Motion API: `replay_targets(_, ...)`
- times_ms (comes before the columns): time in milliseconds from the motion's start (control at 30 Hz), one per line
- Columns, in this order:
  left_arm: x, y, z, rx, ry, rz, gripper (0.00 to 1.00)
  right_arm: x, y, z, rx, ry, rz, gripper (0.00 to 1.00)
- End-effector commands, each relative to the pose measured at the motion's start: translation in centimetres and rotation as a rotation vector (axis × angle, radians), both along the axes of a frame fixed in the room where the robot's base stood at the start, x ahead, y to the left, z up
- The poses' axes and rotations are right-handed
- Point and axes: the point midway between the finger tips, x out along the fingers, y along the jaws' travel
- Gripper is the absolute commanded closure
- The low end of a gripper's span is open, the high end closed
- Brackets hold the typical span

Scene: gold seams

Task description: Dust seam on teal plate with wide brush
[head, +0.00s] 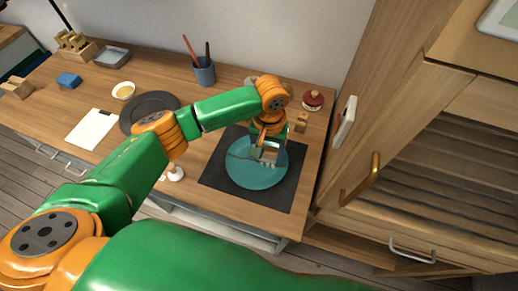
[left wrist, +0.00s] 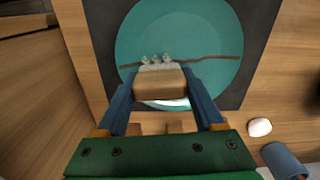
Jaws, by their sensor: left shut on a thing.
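The teal plate (head: 254,178) lies on a dark mat (head: 222,176) near the counter's right end. It also fills the upper part of the left wrist view (left wrist: 200,30). A dark seam (left wrist: 215,57) runs across the plate from side to side. My left gripper (head: 264,146) is over the plate, shut on the wide brush (left wrist: 160,84). The brush has a wooden body and pale bristle tufts, which point at the plate beside the seam. I cannot tell whether the bristles touch the plate. The middle of the seam is partly hidden by the brush. My right gripper is not in view.
A blue-grey cup (head: 205,73) with brushes stands behind the arm. A red-lidded jar (head: 313,100) and a small wooden block (head: 301,124) are right of the mat. A dark plate (head: 143,106), white bowl (head: 124,91) and paper (head: 92,128) lie left. A cabinet (head: 430,130) stands right.

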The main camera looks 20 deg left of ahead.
Motion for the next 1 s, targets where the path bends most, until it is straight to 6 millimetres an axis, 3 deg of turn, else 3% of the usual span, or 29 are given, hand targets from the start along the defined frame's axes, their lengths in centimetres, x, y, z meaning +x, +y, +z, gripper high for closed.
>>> replay_targets(1000, 0.0, -0.1, -1.4, 0.000, 0.000, 0.000, 0.75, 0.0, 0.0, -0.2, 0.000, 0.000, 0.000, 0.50)
